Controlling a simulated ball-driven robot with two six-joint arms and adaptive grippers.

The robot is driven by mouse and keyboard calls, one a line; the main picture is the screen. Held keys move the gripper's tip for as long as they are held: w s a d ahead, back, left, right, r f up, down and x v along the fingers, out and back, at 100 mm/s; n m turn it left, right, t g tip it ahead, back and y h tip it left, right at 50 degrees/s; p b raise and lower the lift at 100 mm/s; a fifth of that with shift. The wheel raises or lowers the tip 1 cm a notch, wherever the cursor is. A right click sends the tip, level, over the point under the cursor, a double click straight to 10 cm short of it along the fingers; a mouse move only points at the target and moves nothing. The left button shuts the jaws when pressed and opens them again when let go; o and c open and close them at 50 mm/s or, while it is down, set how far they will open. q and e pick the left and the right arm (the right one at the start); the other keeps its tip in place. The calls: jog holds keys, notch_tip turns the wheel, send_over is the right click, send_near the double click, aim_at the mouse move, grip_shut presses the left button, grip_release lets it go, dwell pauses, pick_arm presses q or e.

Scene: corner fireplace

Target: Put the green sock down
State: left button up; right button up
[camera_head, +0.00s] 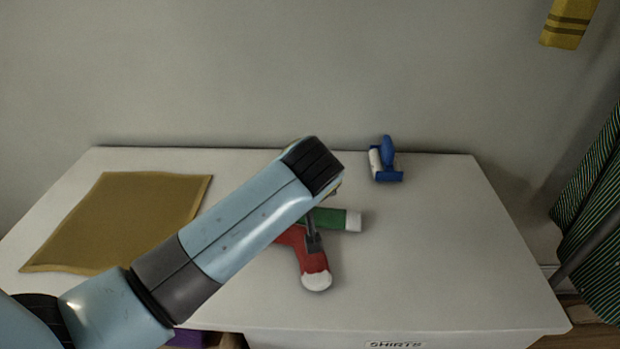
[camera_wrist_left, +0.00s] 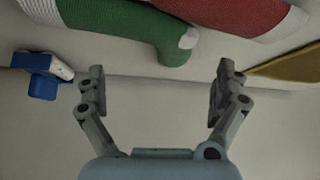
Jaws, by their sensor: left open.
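The green sock (camera_head: 333,219) with a white end lies on the white dresser top (camera_head: 430,270), partly hidden behind my left arm in the head view. The red sock (camera_head: 312,262) with a white end lies close beside it. In the left wrist view the green sock (camera_wrist_left: 125,25) and the red sock (camera_wrist_left: 230,14) lie beyond the fingertips. My left gripper (camera_wrist_left: 160,78) is open, with nothing between its fingers. In the head view one finger of it (camera_head: 313,240) shows over the socks; the rest is hidden by the arm. My right gripper is not in view.
A mustard cloth (camera_head: 120,220) lies flat at the left of the dresser top. The right part of the top is clear. A yellow striped cloth (camera_head: 568,24) hangs at the upper right, and dark striped fabric (camera_head: 595,210) below it.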

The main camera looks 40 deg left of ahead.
pick_arm(q)
jog(key=x, duration=0.5)
jog(key=shift+w+f, duration=0.1)
jog(key=shift+f, duration=0.2)
jog(key=c, duration=1.4)
jog(key=shift+r, duration=0.15)
jog(key=shift+c, duration=0.2)
